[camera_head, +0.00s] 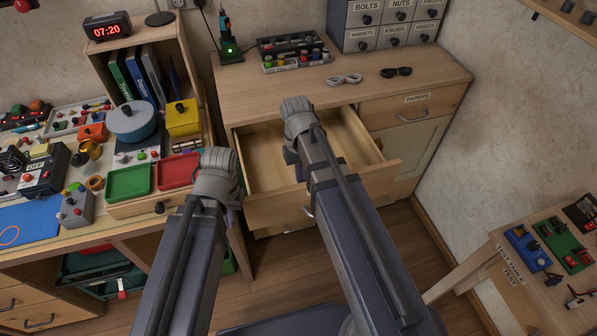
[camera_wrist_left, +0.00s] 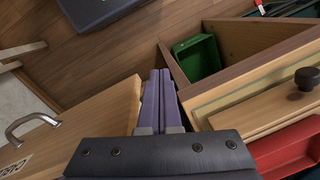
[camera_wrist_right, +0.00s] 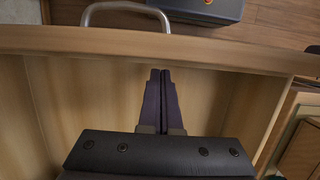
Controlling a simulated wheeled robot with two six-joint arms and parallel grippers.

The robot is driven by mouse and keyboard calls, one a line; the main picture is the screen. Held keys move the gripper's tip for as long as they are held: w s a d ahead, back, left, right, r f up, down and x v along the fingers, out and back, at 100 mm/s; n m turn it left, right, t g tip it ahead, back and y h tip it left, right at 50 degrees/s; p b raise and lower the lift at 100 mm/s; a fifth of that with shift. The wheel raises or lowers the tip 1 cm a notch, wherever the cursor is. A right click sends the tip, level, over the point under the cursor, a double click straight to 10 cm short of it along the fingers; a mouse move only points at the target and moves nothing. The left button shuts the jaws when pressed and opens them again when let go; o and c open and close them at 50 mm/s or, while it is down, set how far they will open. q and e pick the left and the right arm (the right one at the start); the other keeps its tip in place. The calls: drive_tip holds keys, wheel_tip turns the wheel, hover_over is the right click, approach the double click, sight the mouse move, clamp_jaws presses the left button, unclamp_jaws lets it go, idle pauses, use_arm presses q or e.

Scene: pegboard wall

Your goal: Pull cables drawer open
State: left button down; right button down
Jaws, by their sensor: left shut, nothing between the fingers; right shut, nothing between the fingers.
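A wooden drawer (camera_head: 275,210) stands pulled out of the cabinet under the desk, and its visible inside is empty. Its metal handle (camera_wrist_right: 125,12) is on the front; the handle also shows in the left wrist view (camera_wrist_left: 37,128). A label (camera_wrist_left: 12,168) beside it is cut off and unreadable. My left gripper (camera_wrist_left: 164,72) is shut and empty, just beside the drawer's left end. My right gripper (camera_wrist_right: 161,73) is shut and empty, over the drawer's inside and behind its front panel; it is off the handle. In the head view my arms hide much of both grippers.
The papers drawer (camera_head: 413,112) is shut at the right. The left workbench carries a red tray (camera_head: 178,171) and a green tray (camera_head: 129,181) near my left arm. A small test table (camera_head: 520,275) stands at lower right. Floor is clear before the drawer's right side.

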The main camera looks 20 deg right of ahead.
drive_tip(key=shift+w, duration=0.25)
drive_tip(key=w, duration=0.3)
drive_tip(key=shift+w, duration=0.4)
drive_tip(key=p+v, duration=0.9)
drive_tip(key=v, duration=0.1)
drive_tip(key=shift+p, duration=0.4)
drive_tip(key=s+a+n+t+h, duration=0.1)
drive_tip(key=s+a+n+t, duration=0.1)
drive_tip(key=s+a, duration=0.7)
drive_tip(key=s+n, duration=0.1)
drive_tip(key=s, duration=0.2)
drive_tip(key=shift+s+a+f+t, duration=0.2)
drive_tip(key=shift+s+f+t, duration=0.1)
drive_tip(key=shift+s, duration=0.1)
